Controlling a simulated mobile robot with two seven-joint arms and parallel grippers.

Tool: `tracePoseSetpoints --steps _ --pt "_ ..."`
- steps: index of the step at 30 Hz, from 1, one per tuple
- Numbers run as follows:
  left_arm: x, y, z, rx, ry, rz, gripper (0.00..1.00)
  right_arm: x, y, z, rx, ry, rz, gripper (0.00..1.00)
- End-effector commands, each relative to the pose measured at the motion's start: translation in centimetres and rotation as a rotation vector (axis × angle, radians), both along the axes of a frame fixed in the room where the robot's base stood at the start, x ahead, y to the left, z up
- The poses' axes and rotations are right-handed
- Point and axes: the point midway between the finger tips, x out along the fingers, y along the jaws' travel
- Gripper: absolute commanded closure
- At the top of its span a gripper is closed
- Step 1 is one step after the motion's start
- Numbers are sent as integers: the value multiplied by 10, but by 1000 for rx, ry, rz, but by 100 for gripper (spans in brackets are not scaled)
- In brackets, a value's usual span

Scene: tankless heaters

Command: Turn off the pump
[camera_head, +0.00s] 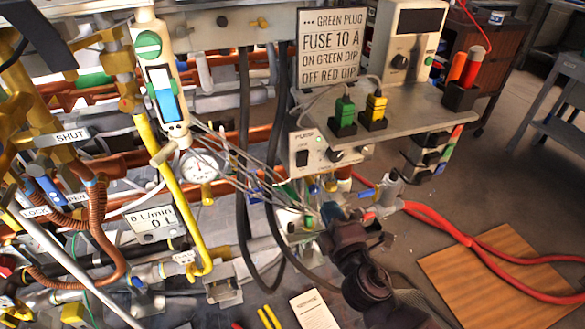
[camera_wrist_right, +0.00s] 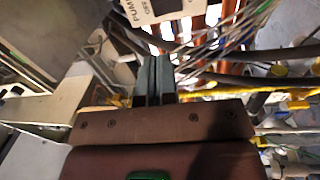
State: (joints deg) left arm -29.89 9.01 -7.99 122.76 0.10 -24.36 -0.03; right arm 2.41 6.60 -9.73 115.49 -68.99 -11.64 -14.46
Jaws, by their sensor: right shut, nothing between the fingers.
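The white pump box (camera_head: 324,140), marked PUMP, sits under the front of the grey shelf, with a black rocker switch (camera_head: 302,158) at its lower left and a dark knob to the right. I cannot tell which way the rocker is set. My right gripper (camera_head: 316,222) is below the box, apart from it, its fingers partly lost among thin rods and fittings. In the right wrist view the fingers (camera_wrist_right: 154,66) are shut together and empty, pointing towards the panel marked PUMP (camera_wrist_right: 150,10), which is cut by the top edge. My left gripper is not in view.
A fuse sign (camera_head: 331,48), green plug (camera_head: 344,116) and yellow plug (camera_head: 375,108) stand on the shelf (camera_head: 420,115) above. Pipes, black hoses and a gauge (camera_head: 198,165) crowd the left. Red hoses (camera_head: 450,232) cross the floor at right.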

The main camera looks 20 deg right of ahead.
Motion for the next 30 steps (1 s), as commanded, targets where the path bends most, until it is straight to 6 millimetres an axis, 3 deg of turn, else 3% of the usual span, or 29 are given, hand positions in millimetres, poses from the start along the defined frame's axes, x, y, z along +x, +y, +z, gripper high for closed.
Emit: tracePoseSetpoints --steps 5,17,23,30 --pt "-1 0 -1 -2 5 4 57 0 2 1 -77 -13 5 100" --pt "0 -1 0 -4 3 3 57 2 2 2 -79 -13 3 100" --pt "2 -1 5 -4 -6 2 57 22 3 7 -80 -18 5 100" --pt "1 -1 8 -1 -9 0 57 61 4 11 -79 -17 5 100"
